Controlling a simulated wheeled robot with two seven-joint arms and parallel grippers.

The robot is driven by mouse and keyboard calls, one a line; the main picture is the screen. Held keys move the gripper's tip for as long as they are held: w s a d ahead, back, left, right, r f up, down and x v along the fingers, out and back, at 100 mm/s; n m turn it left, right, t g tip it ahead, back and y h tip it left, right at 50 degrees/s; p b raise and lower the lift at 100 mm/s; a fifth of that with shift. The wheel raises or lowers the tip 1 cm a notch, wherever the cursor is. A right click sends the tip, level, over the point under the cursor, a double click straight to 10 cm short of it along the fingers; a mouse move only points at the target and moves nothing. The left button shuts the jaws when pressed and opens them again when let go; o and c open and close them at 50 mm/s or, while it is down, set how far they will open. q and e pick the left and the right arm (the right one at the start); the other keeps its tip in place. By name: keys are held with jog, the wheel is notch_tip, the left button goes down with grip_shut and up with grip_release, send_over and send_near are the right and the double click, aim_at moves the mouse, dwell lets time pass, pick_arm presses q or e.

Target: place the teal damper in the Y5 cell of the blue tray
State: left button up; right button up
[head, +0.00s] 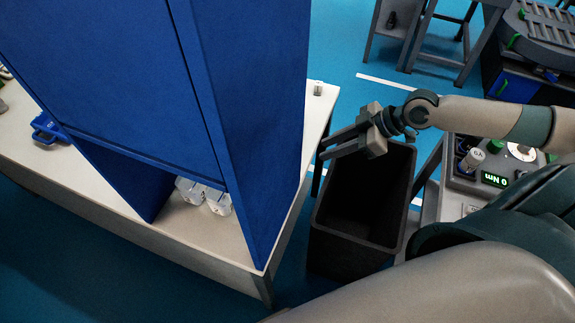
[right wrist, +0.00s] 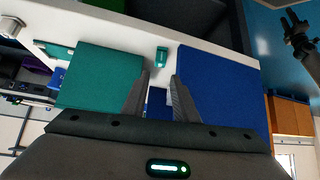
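No Y5 cell is readable. A dark claw-like shape (right wrist: 298,36) may be my left gripper.
A tall blue cabinet (head: 240,90) stands on the white table (head: 150,222) and hides much of it. Clear white containers (head: 204,195) sit beneath it. The black bin (head: 350,250) is empty. A test device (head: 490,165) is at the right. A large teal block (right wrist: 102,78) shows in the wrist view.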

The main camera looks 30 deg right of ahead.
jog(key=p+x, duration=0.3)
jog(key=x, duration=0.6)
jog(key=shift+r, duration=0.15)
jog(key=shift+w+a+f+p, duration=0.25)
jog(key=shift+a+f+p, duration=0.05)
jog(key=shift+f, duration=0.2)
jog(key=shift+w+a+f+p, duration=0.35)
jog(key=shift+a+p, duration=0.25)
jog(key=shift+p, duration=0.2)
jog(key=p+x, duration=0.1)
jog(key=x, duration=0.1)
jog(key=shift+w+a+f, duration=0.1)
jog(key=shift+a+f, duration=0.1)
jog(key=shift+f, duration=0.05)
jog(key=shift+w+a+f+p, duration=0.2)
jog(key=shift+f+p, duration=0.1)
jog(key=shift+f, duration=0.15)
grip_shut()
